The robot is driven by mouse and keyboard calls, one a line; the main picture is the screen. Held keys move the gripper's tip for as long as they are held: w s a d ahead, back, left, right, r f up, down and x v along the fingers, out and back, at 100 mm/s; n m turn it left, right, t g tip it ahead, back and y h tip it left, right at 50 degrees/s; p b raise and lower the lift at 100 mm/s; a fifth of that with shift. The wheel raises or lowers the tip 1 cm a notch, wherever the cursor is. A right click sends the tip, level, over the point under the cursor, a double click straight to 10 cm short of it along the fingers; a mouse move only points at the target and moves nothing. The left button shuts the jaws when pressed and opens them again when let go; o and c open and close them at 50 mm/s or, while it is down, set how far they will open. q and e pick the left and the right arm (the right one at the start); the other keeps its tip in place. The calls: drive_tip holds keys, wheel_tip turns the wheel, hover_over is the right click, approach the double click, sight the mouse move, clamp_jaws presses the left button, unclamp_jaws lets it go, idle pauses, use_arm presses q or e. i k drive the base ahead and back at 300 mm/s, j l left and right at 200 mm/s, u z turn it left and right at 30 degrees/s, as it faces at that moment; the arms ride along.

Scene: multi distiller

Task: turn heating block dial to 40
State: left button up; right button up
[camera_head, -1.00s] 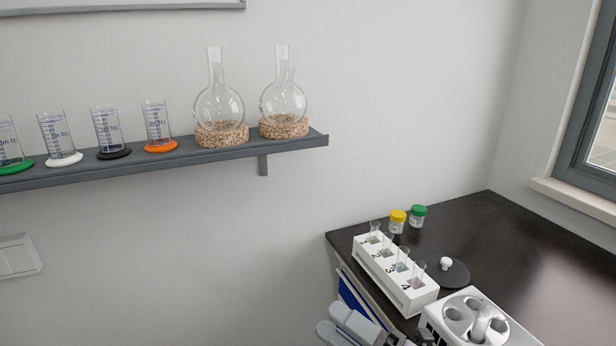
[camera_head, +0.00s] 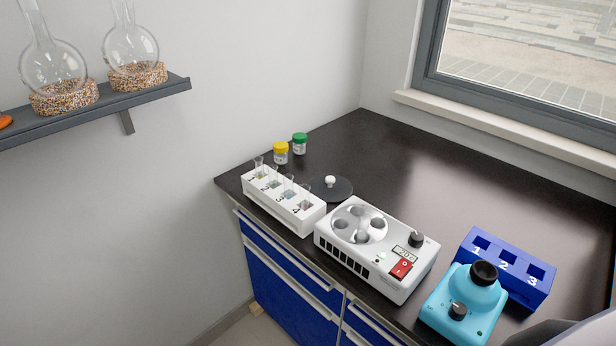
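The heating block (camera_head: 372,252) is a white box on the black bench. Its round metal top holds several wells. Its black dial (camera_head: 416,239) stands upright at the right end of the top. A small display (camera_head: 405,253) beside the dial appears to read about 20, though the digits are small. A red rocker switch (camera_head: 401,268) sits in front of the display. Neither gripper shows in the head view. A pale grey rounded shape at the bottom right corner looks like part of my arm, and no fingers are visible on it.
A white tube rack (camera_head: 283,206) stands left of the heating block. A round black lid (camera_head: 336,190) lies behind it. Yellow-capped (camera_head: 281,152) and green-capped (camera_head: 300,143) jars stand behind the rack. A cyan mixer (camera_head: 462,304) and blue rack (camera_head: 513,262) stand right. The back bench is clear.

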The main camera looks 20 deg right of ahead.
sight(416, 239)
drive_tip(key=k+j+z, duration=0.1)
drive_tip(key=z, duration=0.25)
drive_tip(key=k+z, duration=0.35)
drive_tip(key=i+z, duration=0.25)
drive_tip(key=l+z, duration=0.1)
drive_tip(key=z, duration=0.2)
drive_tip(key=i, duration=0.05)
